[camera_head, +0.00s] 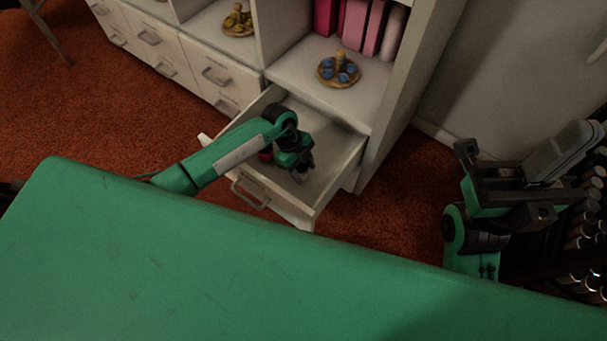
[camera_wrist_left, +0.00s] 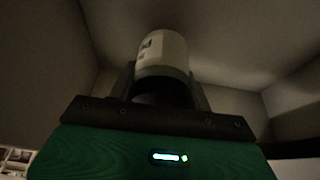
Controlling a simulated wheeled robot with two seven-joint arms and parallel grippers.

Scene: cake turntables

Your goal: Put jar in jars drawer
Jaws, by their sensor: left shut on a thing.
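The open drawer (camera_head: 250,192) is pulled out at the bottom of the white shelf unit. My left gripper (camera_head: 301,172) reaches down into it. In the left wrist view the same gripper (camera_wrist_left: 165,95) is shut on a jar (camera_wrist_left: 163,52) with a pale label and a dark end towards me. Pale drawer surfaces surround the jar there; I cannot tell whether it touches the drawer floor. In the head view the jar is mostly hidden by the gripper. My right gripper (camera_head: 535,190) is at the right, away from the drawer, with its fingers apart and nothing seen between them.
Closed drawers (camera_head: 150,38) stand to the left. A small turntable with blue items (camera_head: 338,70) sits on the shelf above the drawer, another with yellow items (camera_head: 238,22) further left. Pink books (camera_head: 355,25) stand behind. A bottle rack (camera_head: 590,235) is at the right edge. Orange carpet is clear at left.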

